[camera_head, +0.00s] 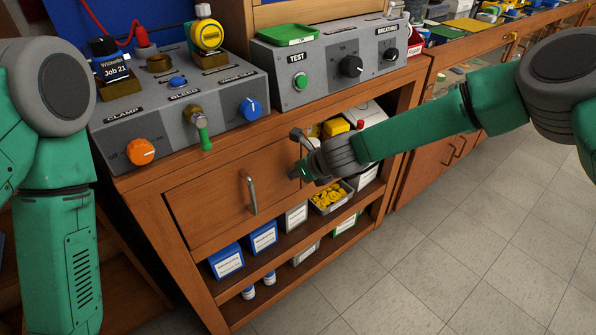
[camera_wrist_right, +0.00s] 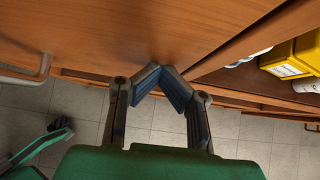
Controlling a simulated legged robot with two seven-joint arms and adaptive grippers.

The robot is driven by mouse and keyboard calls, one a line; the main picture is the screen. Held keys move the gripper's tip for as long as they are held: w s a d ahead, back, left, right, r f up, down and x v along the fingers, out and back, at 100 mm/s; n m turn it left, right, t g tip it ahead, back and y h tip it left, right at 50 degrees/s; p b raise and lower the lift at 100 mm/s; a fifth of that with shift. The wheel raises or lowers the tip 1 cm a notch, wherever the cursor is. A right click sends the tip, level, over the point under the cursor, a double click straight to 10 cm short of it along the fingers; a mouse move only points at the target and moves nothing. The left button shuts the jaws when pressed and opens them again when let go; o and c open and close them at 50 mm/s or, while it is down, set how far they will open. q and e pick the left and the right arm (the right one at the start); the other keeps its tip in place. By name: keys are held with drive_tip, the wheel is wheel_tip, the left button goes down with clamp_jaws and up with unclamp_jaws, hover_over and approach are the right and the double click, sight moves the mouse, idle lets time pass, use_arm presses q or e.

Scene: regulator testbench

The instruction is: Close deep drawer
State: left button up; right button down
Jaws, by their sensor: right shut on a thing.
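The deep drawer (camera_head: 225,200) is a wide wooden front in the bench, left of the open shelves, with an upright metal handle (camera_head: 251,195). Its front looks close to the bench frame; any small gap is hard to tell. My right gripper (camera_head: 303,172) is at the drawer's right edge, away from the handle. In the right wrist view, the fingertips of my right gripper (camera_wrist_right: 157,72) come together against the wooden drawer front (camera_wrist_right: 130,35). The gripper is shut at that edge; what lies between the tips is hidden. My left arm hangs at the left, its gripper out of view.
Grey control boxes with an orange knob (camera_head: 140,151) and a green test button (camera_head: 300,82) stand on the bench top. Shelves hold blue boxes (camera_head: 263,237) and a tray of yellow parts (camera_head: 331,197). The tiled floor (camera_head: 480,250) in front is clear.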

drive_tip(key=shift+w+r, duration=0.35)
drive_tip(key=shift+r, duration=0.1)
drive_tip(key=s+f+v, duration=0.1)
drive_tip(key=v, duration=1.1)
drive_tip(key=s+d+f+n+g+h, duration=0.15)
drive_tip(key=s+d+f+n, duration=0.25)
drive_tip(key=s+f+n, duration=0.4)
drive_tip(key=s+d+f+n+g+h, duration=0.1)
drive_tip(key=s+d+f+n+g, duration=0.15)
drive_tip(key=s+f+n, duration=0.55)
drive_tip(key=s+d+f+n+g+h, duration=0.1)
drive_tip(key=s+d+f+n, duration=0.1)
drive_tip(key=s+d+n, duration=0.4)
drive_tip(key=s+d+f+n+g+h+p, duration=0.1)
drive_tip(key=s+d+n, duration=0.6)
drive_tip(key=s, duration=0.7)
drive_tip(key=shift+d+f+g+h, duration=0.35)
drive_tip(key=shift+d+f, duration=0.15)
drive_tip(key=shift+d, duration=0.4)
drive_tip(key=shift+s, duration=0.1)
